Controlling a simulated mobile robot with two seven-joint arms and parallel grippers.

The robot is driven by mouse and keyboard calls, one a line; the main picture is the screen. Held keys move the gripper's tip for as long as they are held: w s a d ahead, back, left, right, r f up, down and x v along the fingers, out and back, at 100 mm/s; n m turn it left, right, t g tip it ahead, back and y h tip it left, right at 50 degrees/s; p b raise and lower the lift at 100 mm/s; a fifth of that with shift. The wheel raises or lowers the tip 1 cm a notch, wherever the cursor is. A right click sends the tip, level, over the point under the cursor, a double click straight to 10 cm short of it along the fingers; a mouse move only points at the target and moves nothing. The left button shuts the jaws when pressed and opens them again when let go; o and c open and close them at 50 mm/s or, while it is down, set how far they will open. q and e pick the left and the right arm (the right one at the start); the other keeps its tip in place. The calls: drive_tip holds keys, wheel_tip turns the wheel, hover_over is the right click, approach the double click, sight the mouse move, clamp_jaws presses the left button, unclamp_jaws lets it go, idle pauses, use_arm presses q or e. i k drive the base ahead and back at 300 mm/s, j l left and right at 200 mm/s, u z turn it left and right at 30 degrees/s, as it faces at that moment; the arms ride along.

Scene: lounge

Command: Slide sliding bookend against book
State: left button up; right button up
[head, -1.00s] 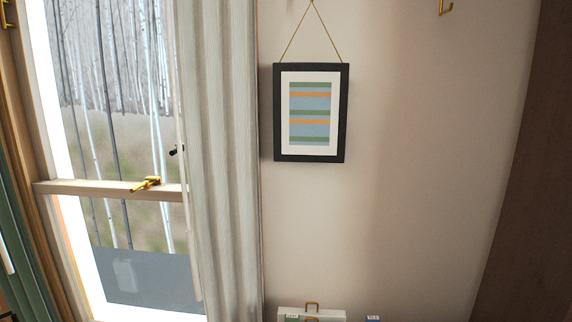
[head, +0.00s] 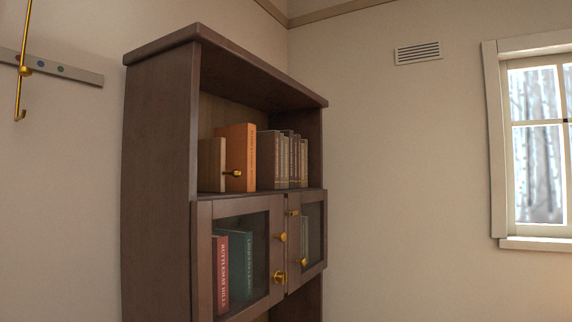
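A dark wooden bookcase (head: 160,180) stands against the wall in the head view. On its open upper shelf, a plain tan block (head: 210,166) at the left looks like the sliding bookend. A brass knob (head: 233,173) shows beside it, in front of the orange book (head: 240,145); I cannot tell for certain that it belongs to the block. The orange book stands upright just right of the block. Any gap between them is hard to judge from this angle. Several brown books (head: 280,160) stand upright farther right. Neither gripper is in view.
Below the shelf, two glazed doors (head: 240,306) with brass knobs appear closed, with a red book (head: 220,275) and a teal book (head: 240,265) behind the left glass. A wall rail (head: 70,74) with a brass hook is at left. A window (head: 540,145) is at right.

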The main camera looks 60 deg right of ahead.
sight(212, 151)
drive_tip(key=i+l+z, duration=0.1)
drive_tip(key=z, duration=1.35)
drive_tip(key=i+l, duration=0.05)
